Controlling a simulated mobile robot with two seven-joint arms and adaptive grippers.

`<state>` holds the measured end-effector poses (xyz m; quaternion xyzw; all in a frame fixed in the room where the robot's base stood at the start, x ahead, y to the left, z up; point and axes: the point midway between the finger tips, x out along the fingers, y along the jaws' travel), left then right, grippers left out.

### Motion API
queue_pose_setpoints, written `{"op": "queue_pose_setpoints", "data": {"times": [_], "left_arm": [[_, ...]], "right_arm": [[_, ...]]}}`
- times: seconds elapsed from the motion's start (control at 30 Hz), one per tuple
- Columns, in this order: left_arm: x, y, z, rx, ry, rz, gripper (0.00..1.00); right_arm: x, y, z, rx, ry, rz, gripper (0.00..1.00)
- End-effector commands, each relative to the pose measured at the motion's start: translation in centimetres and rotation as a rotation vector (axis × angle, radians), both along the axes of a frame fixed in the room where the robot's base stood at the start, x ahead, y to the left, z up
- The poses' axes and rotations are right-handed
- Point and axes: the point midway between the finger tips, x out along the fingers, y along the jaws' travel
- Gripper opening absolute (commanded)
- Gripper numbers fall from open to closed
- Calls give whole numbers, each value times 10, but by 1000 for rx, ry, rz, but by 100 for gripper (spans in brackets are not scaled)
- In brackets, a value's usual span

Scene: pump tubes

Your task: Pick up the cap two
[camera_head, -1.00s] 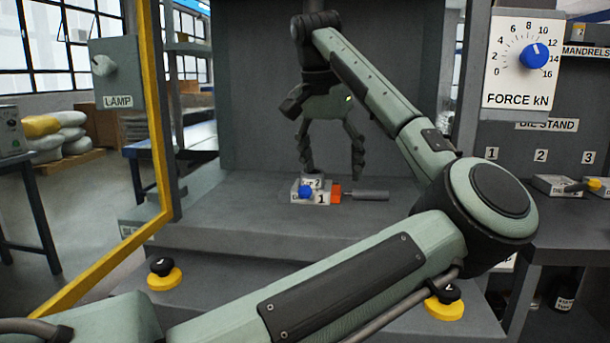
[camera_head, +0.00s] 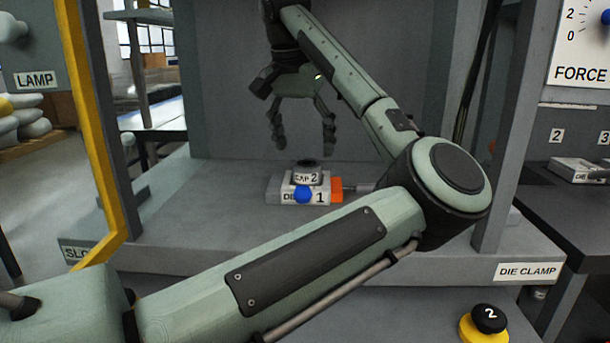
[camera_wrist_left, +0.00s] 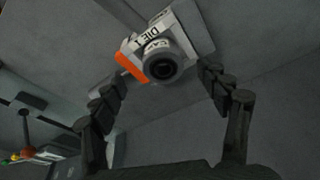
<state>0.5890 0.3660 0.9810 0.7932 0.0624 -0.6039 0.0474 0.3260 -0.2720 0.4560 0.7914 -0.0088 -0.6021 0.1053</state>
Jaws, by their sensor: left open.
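Cap two (camera_head: 307,174) is a small grey piece with a dark round top and a "CAP 2" label. It sits on the die block (camera_head: 283,196), which is marked "DIE 1" and has an orange end and a blue knob. My left gripper (camera_head: 303,146) is open and empty, above the cap and apart from it. In the left wrist view, the cap (camera_wrist_left: 160,64) shows its dark round top on the die block (camera_wrist_left: 184,17), beyond and between the open fingers (camera_wrist_left: 174,100). My right gripper is not in view.
The die stands on a grey press bed (camera_head: 200,215) with free room around it. A grey rod (camera_head: 361,187) lies to the right of the orange end. A yellow post (camera_head: 95,130) stands left, and a yellow-and-black button (camera_head: 487,322) is at front right.

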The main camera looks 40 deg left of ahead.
Motion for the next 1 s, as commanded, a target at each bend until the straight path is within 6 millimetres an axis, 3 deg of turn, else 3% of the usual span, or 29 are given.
{"op": "queue_pose_setpoints", "data": {"times": [0.2, 0.4, 0.7, 1.0], "left_arm": [[9, 5, -28, 1, 3, 2, 75], [17, 6, -51, 1, 0, 0, 75], [18, 6, -55, 0, -2, 1, 74], [18, 6, -55, 0, -2, 1, 37]], "right_arm": [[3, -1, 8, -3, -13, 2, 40], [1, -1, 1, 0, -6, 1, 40], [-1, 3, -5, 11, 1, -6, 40], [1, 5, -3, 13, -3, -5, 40]]}}
